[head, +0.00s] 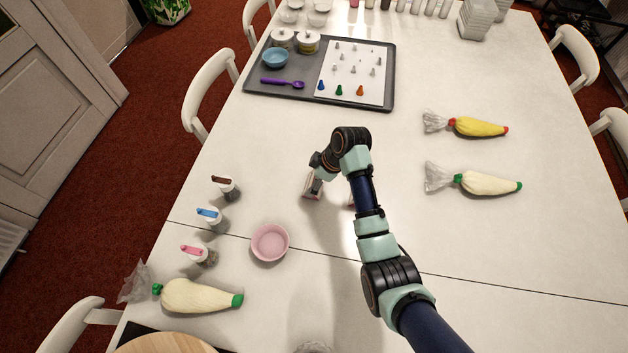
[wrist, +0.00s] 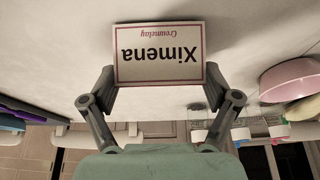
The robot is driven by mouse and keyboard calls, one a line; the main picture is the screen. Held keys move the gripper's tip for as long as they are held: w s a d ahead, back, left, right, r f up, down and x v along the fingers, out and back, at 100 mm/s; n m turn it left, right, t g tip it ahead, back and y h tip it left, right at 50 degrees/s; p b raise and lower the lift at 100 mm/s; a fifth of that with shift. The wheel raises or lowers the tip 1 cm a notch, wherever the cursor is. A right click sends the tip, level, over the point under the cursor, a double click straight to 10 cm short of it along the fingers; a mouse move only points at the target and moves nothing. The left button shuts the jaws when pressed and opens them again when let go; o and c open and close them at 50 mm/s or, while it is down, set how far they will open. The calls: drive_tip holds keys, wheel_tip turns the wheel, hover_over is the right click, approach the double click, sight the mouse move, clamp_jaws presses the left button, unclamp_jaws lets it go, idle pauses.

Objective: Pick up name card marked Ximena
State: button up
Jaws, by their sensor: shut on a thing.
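In the head view my gripper (head: 314,184) points down near the middle of the table, and the card (head: 309,192) shows as a small pale pink-edged piece at the fingers. I cannot tell whether the card touches the table.
A pink bowl (head: 270,243) and several shakers (head: 208,218) stand to the left. Another small pinkish thing (head: 351,202) is partly hidden behind my arm. A grey tray (head: 257,92) lies at the back. Piping bags (head: 490,183) lie on the right.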

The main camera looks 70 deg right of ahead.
sight(314, 179)
wheel_tip(314, 179, up, 20)
drive_tip(key=p, duration=0.6)
drive_tip(key=shift+f, duration=0.25)
